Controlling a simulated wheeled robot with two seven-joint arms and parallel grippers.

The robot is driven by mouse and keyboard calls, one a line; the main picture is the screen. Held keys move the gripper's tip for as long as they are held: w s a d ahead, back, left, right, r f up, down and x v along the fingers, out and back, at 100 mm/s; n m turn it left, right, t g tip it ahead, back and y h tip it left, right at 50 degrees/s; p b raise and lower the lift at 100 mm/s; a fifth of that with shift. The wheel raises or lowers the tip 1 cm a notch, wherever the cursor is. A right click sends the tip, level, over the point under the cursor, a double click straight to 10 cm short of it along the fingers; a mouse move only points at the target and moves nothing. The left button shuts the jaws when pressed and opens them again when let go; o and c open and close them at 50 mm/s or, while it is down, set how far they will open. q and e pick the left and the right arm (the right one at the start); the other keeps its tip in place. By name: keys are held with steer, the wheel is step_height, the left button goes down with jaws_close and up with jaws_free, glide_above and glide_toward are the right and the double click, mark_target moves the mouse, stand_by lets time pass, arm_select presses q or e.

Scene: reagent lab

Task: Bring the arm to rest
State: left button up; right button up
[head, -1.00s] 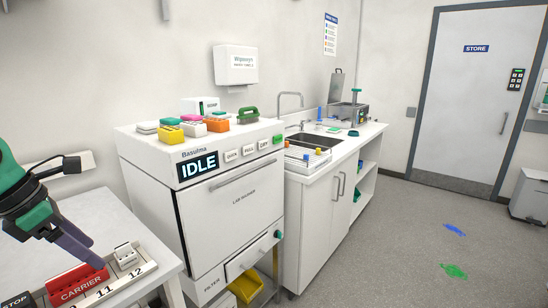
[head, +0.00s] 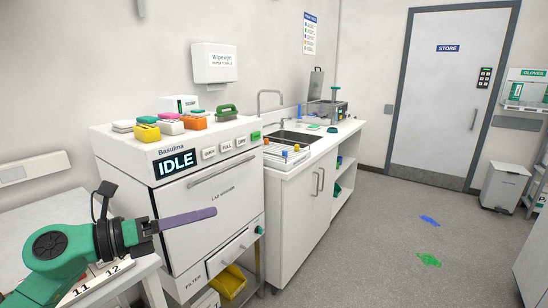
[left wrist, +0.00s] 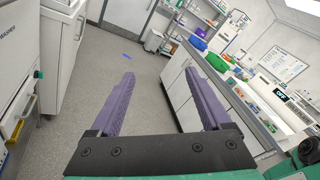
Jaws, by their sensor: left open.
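My left gripper (head: 186,220) reaches in from the lower left in the head view, on a green and black arm. It is raised in front of the lab washer (head: 212,194), above the end of the white table (head: 30,226). In the left wrist view the two purple fingers (left wrist: 168,97) stand wide apart with nothing between them, pointing over the open floor. Whether the gripper touches the washer cannot be told, but it looks apart from it. My right gripper is not in view.
The washer display reads IDLE, with coloured racks (head: 168,125) on top. A sink counter (head: 318,150) stands beyond it. The grey floor (head: 390,215) is clear apart from blue and green marks. A bin (head: 504,187) stands right of the store door (head: 449,95). Another bench (left wrist: 215,105) shows in the left wrist view.

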arm_select(q)
steer(key=w+a+f+n+t+y, duration=0.2)
steer(key=a+n+t+y, duration=0.25)
steer(key=n, duration=0.75)
steer(key=w+a+f+n+t+y, duration=0.2)
steer(key=a+f+n+t+y, duration=0.3)
steer(key=n, duration=0.6)
steer(key=s+a+f+n+g+y, duration=0.2)
steer(key=f+n+y, duration=0.1)
steer(key=f+n, duration=0.25)
steer(key=s+a+f+n+g+y, duration=0.1)
steer(key=s+f+n+g+y, duration=0.1)
steer(key=f+n+g+y, duration=0.3)
steer(key=s+d+f+n+g+h, duration=0.2)
steer(key=s+f+g, duration=0.2)
steer(key=s+f, duration=0.5)
steer(key=s+d+f+n+g+h, duration=0.2)
steer(key=s+f+n+g, duration=0.15)
steer(key=s+f, duration=0.55)
step_height(320, 180, down, 20)
steer(key=s+m+g+p, duration=0.1)
steer(key=s+g, duration=0.1)
steer(key=s, duration=0.1)
steer(key=s+a+f+g+p, duration=0.1)
steer(key=s+a+f, duration=0.1)
steer(key=s+f, duration=1.3)
steer(key=shift+s+a+g, duration=0.25)
steer(key=shift+s+g, duration=0.15)
steer(key=shift+s, duration=0.7)
